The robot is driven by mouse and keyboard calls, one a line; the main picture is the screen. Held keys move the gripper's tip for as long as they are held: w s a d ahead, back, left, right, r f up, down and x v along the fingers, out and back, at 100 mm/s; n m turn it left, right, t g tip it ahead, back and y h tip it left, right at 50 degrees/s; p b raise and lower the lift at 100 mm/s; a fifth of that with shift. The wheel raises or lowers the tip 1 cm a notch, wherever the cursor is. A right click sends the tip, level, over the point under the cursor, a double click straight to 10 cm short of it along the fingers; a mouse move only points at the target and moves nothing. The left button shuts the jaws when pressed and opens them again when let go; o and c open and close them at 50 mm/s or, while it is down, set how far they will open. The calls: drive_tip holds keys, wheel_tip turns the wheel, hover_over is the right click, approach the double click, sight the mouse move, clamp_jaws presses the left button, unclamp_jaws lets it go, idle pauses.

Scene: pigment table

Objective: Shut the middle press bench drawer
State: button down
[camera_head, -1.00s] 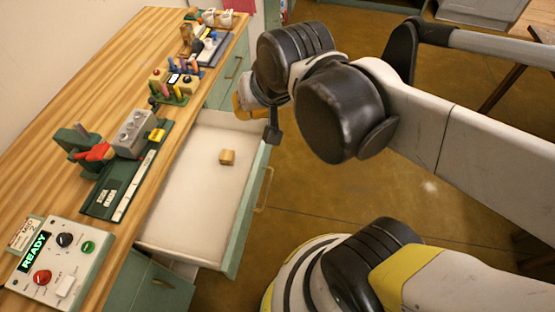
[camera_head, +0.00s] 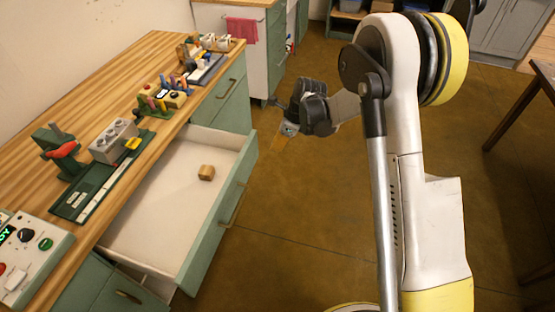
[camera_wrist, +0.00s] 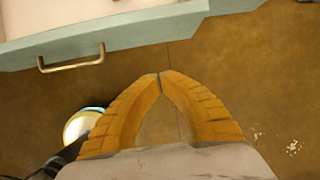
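The middle press bench drawer (camera_head: 160,225) is pulled far out, with a pale inside and a green front. A small wooden block (camera_head: 206,173) lies in it. The drawer's metal handle (camera_head: 235,204) is on the front face, and it also shows in the wrist view (camera_wrist: 72,64). My gripper (camera_head: 278,145) hangs over the floor beyond the drawer front, apart from it. In the wrist view, my gripper's orange fingers (camera_wrist: 160,76) meet at the tips with nothing between them. The drawer front edge (camera_wrist: 150,35) crosses the top of that view.
The wooden bench top (camera_head: 140,70) carries a control box (camera_head: 30,255), a green tool holder (camera_head: 90,185) and several small tools. Other green drawers (camera_head: 222,98) beside the open one are shut. Brown floor (camera_head: 300,215) lies clear in front of the bench.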

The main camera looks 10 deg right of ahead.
drive_tip(key=w+a+f+b, duration=0.3)
drive_tip(key=a+f+b, duration=0.2)
drive_tip(key=f, duration=0.5)
drive_tip(key=shift+a, duration=1)
drive_tip(key=shift+f, duration=0.1)
